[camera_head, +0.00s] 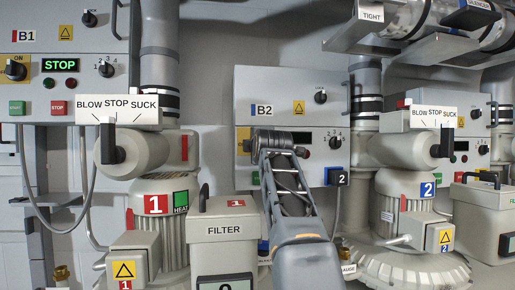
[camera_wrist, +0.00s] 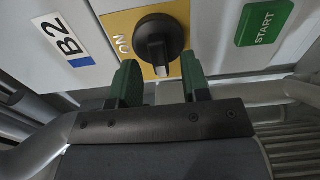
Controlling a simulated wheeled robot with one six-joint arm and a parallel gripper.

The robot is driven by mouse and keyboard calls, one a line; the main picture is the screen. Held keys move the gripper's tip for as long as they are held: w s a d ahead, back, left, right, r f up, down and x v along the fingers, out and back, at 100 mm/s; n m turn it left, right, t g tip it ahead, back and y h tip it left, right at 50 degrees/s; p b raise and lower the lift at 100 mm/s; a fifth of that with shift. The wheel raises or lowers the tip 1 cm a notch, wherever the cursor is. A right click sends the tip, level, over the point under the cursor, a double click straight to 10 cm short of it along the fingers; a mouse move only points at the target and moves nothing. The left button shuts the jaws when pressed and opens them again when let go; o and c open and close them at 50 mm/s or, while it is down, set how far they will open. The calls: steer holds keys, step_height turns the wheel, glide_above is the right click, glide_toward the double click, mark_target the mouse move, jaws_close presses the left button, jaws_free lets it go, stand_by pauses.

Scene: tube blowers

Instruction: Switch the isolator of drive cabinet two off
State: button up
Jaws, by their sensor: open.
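Drive cabinet two (camera_head: 290,85) is the grey box labelled B2 in the middle of the head view. In the wrist view its B2 label (camera_wrist: 60,40) is at the left. The isolator (camera_wrist: 158,42) is a black rotary knob on a yellow plate, with ON printed to its left. My gripper (camera_wrist: 162,77) is open, with a green finger on either side of the knob's lower end, and holds nothing. I cannot tell whether the fingers touch the knob. In the head view my gripper (camera_head: 270,145) is in front of the cabinet and hides the isolator.
A green START button (camera_wrist: 265,22) sits right of the isolator. Cabinet B1 (camera_head: 85,45) is at the left, its display reading STOP. Blower one (camera_head: 155,205), a filter box (camera_head: 224,240) and blower two (camera_head: 405,205) stand close around my arm.

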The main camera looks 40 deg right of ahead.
steer(key=b+v, duration=0.4)
steer(key=v, duration=0.8)
steer(key=shift+s+a, duration=0.2)
steer(key=shift+s, duration=0.15)
